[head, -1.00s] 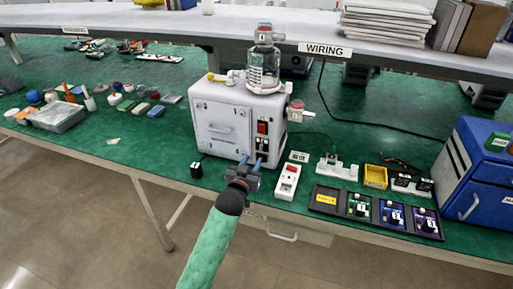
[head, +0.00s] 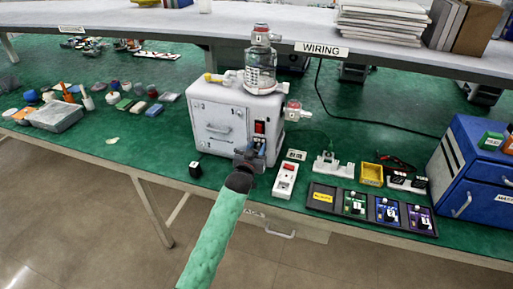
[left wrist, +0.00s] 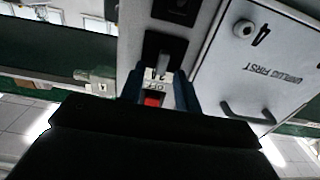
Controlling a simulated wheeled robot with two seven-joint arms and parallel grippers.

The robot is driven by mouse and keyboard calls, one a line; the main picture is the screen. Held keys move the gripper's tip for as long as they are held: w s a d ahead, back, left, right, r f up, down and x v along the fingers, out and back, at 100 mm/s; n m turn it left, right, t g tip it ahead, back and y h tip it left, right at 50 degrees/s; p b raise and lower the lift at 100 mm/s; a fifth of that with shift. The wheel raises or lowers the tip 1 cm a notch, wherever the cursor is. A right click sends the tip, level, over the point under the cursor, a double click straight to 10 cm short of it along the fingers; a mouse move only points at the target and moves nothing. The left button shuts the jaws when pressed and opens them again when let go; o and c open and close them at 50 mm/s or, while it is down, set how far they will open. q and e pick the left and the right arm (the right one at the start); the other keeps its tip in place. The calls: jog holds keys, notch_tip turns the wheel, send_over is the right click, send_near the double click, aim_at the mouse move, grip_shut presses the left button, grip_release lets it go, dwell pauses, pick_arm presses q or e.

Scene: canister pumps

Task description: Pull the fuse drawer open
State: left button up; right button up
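The white canister pump (head: 235,115) stands on the green bench with a clear canister on top. Its narrow right face carries a red switch (head: 260,127), with dark fittings below it. In the left wrist view, which is upside down, a black fitting with a small grey tab (left wrist: 162,74) sits beside an OFF label and a red part (left wrist: 152,102). I take this fitting for the fuse drawer. My left gripper (head: 250,153) is open at this face, its blue fingers on either side of the tab; contact is unclear. My right gripper is not in view.
A black tray of modules (head: 372,208) and a blue cabinet (head: 478,175) stand further right. The pump's front panel (left wrist: 255,65) has a handle.

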pick_arm(q)
jog(key=shift+c, duration=0.4)
grip_shut()
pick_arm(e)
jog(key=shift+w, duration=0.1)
